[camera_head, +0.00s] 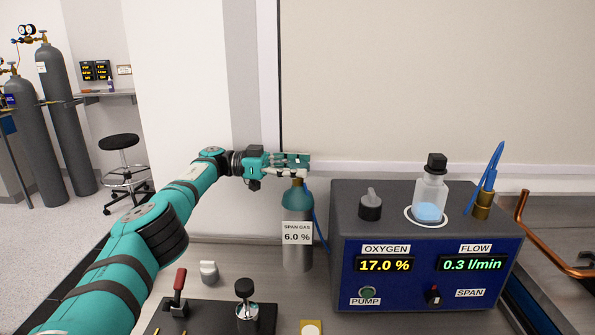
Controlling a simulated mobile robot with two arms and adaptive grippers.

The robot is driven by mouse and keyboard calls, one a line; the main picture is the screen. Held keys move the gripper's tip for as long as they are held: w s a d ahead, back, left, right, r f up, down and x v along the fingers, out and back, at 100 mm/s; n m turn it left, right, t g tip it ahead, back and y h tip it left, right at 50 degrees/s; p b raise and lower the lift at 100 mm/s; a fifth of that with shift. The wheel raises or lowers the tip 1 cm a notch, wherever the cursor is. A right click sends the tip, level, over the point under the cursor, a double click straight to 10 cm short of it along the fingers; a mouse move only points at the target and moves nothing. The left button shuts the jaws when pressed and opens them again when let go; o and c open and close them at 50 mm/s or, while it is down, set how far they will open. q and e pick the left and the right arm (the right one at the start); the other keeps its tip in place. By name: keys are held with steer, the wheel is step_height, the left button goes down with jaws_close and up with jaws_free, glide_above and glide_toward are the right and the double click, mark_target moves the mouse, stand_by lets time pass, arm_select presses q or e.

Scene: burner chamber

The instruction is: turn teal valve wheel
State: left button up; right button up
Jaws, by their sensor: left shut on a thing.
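A small span gas cylinder (297,253) with a teal shoulder and a "SPAN GAS 6.0 %" label stands upright on the bench. A brass valve (297,182) sits on its top. My left arm reaches in from the left, and its gripper (299,164) is shut at the top of this valve, where it holds the valve wheel. The teal wheel itself is hidden by the fingers, so I cannot tell how far it is turned. My right gripper is not in view.
Right of the cylinder stands an analyser box (424,290) reading oxygen 17.0 % and flow 0.3 l/min. A blue hose (320,236) runs beside the cylinder. A black plate (210,319) with a red-handled lever (179,285) and a black knob (245,288) lies in front.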

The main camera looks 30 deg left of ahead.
mark_target(299, 163)
arm_select(q)
steer(key=shift+r, duration=0.2)
steer(key=o, duration=1.2)
steer(key=shift+w+d+f, duration=0.1)
step_height(299, 163, up, 10)
